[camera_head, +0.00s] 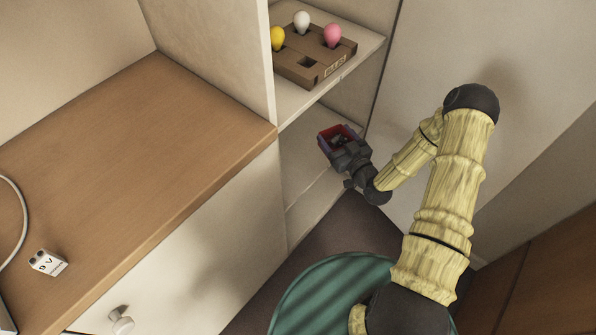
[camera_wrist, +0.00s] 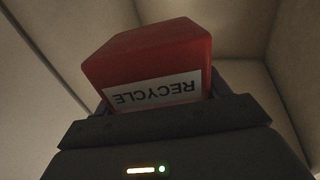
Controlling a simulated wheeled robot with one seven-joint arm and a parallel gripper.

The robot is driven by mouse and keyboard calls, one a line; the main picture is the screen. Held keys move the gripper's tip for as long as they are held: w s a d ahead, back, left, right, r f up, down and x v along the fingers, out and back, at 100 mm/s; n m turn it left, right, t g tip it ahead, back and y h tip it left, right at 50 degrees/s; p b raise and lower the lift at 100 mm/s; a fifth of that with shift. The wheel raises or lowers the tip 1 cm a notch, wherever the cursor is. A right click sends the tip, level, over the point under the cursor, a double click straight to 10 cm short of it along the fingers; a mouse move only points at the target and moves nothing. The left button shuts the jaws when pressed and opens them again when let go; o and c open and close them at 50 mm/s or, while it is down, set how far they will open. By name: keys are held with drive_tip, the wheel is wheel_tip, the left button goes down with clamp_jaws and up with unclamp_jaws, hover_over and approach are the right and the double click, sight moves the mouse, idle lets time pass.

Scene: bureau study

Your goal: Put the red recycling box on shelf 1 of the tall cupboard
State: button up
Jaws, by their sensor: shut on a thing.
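The red recycling box (camera_head: 334,137) is inside the lower compartment of the tall cupboard (camera_head: 324,181), below the shelf with the bulbs. My gripper (camera_head: 346,154) is shut on the box from the front. In the wrist view the red box (camera_wrist: 150,55) fills the middle, with a white label reading RECYCLE upside down. My gripper's dark jaws (camera_wrist: 165,120) lie across its near side. Whether the box's underside touches the compartment floor cannot be told.
On the upper shelf (camera_head: 290,106) stands a cardboard holder (camera_head: 325,66) with yellow, white and pink bulbs. The cupboard's side panel (camera_head: 262,60) and open door (camera_head: 470,60) flank my arm.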

drive_tip(key=w+a+f+n+g+y+b, duration=0.2)
drive_tip(key=a+b, duration=0.3)
drive_tip(key=b, duration=0.7)
drive_tip(key=w+a+f+n+g+y+b, duration=0.2)
drive_tip(key=a+b, duration=0.4)
drive_tip(key=b, duration=0.6)
drive_tip(key=shift+w+a+f+g+y, duration=0.25)
drive_tip(key=shift+a+f+g+y, duration=0.05)
drive_tip(key=shift+y, duration=0.3)
wheel_tip(320, 180, down, 6)
drive_tip(key=b, duration=0.3)
drive_tip(key=shift+f+b, duration=0.2)
drive_tip(key=shift+b, duration=0.15)
drive_tip(key=shift+f+b, duration=1.15)
drive_tip(key=shift+f, duration=0.7)
drive_tip(key=shift+f, duration=0.15)
